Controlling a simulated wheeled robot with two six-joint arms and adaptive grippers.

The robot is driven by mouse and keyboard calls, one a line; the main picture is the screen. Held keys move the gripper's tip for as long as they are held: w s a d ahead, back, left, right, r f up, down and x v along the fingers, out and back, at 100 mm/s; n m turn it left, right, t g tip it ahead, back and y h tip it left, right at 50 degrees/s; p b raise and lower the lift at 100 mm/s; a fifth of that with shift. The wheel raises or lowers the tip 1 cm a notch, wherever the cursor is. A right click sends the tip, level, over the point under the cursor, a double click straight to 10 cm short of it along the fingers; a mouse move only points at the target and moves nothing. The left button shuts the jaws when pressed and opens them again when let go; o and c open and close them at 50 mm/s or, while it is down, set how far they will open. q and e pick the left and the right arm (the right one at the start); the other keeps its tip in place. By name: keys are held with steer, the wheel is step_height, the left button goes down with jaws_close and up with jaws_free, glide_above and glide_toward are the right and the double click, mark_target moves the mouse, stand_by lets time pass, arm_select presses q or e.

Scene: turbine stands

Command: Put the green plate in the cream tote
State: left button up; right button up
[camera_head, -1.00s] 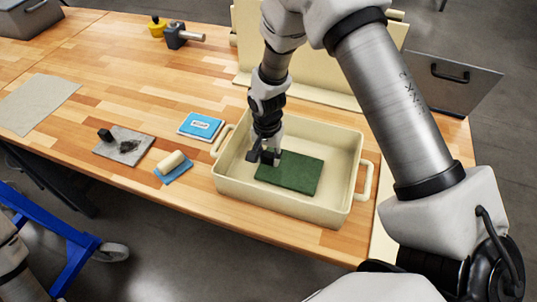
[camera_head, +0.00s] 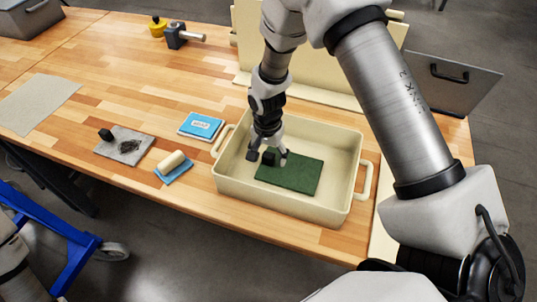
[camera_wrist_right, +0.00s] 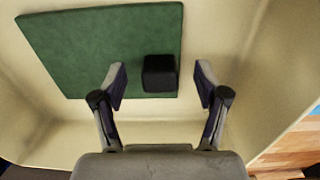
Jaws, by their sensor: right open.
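The green plate (camera_head: 296,174) lies flat on the floor of the cream tote (camera_head: 338,205). A small black block, its knob, stands up near one edge of the plate. My right gripper (camera_head: 268,157) is inside the tote, open, with its fingers on either side of the black knob. In the right wrist view the plate (camera_wrist_right: 95,50) fills the upper left, and the knob (camera_wrist_right: 160,74) sits between the two spread fingers of the gripper (camera_wrist_right: 160,82), with a gap on each side. My left gripper is not in view.
The wooden table (camera_head: 110,75) has bare space at left.

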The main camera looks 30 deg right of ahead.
step_height(320, 180, up, 6)
steer(key=p, duration=0.4)
steer(key=shift+r+p, duration=0.25)
steer(key=shift+p, duration=0.1)
steer(key=shift+f, duration=0.1)
